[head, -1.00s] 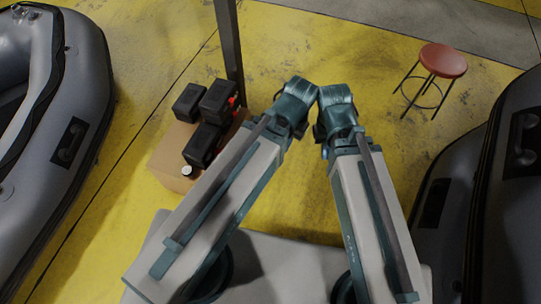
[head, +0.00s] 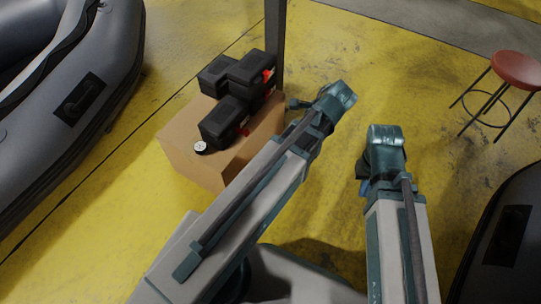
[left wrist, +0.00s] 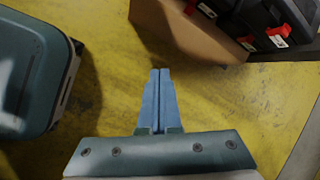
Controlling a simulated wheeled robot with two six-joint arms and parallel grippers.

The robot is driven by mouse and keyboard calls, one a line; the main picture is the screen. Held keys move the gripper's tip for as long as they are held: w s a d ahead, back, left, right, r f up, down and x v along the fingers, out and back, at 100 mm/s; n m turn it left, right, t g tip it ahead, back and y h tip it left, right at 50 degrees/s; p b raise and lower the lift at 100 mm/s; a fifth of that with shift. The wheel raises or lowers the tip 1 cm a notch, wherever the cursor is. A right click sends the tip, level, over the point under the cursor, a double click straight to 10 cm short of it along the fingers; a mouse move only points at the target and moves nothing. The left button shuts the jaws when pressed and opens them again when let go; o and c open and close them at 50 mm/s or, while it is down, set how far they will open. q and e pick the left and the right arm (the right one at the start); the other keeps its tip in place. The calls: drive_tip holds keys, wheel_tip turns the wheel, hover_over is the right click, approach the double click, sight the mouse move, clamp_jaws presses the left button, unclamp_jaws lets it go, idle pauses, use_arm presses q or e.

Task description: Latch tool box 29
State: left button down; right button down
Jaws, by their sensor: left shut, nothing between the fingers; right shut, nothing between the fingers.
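Several black tool boxes with red latches are stacked on a brown box (head: 190,165). One sits on top (head: 252,69), one at the back left (head: 214,78) and one in front (head: 222,122). I cannot read which is tool box 29. In the left wrist view, red latches (left wrist: 280,32) with small white labels show at the upper right. My left gripper (left wrist: 157,75) is shut and empty, pointing toward the brown box, apart from the tool boxes. My right gripper (head: 364,188) is shut and empty over the floor, far right of the stack, partly hidden by its wrist.
A round white-faced item (head: 200,147) lies on the brown box's front corner. A dark post (head: 275,45) stands behind the stack. Grey inflatable boats lie at left (head: 60,120) and right (head: 500,260). A red stool (head: 517,70) stands at right. Yellow floor between is clear.

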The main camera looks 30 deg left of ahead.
sight(243, 133)
use_arm(q)
drive_tip(key=w+a+f+m+y+b, duration=0.2)
drive_tip(key=a+f+b, duration=0.4)
drive_tip(key=f+b, duration=0.4)
drive_tip(key=w+a+f+m+y+b, duration=0.1)
drive_tip(key=w+a+f+m+b, duration=0.3)
drive_tip(key=f+b, duration=0.7)
drive_tip(key=a+m+b, duration=0.1)
drive_tip(key=a+b, duration=0.1)
drive_tip(key=shift+a+f+y, duration=0.15)
drive_tip(key=shift+a+y, duration=0.15)
drive_tip(key=shift+y, duration=0.1)
drive_tip(key=shift+w+a+f+b, duration=0.15)
drive_tip(key=shift+a+f+b, duration=0.45)
drive_tip(key=shift+a, duration=0.9)
drive_tip(key=shift+w+a+f+b, duration=0.15)
drive_tip(key=shift+a+f+b, duration=0.4)
drive_tip(key=shift+a, duration=0.9)
drive_tip(key=shift+w+a+f+b, duration=0.15)
drive_tip(key=shift+a+f+b, duration=0.45)
drive_tip(key=shift+a, duration=0.9)
drive_tip(key=shift+r, duration=0.2)
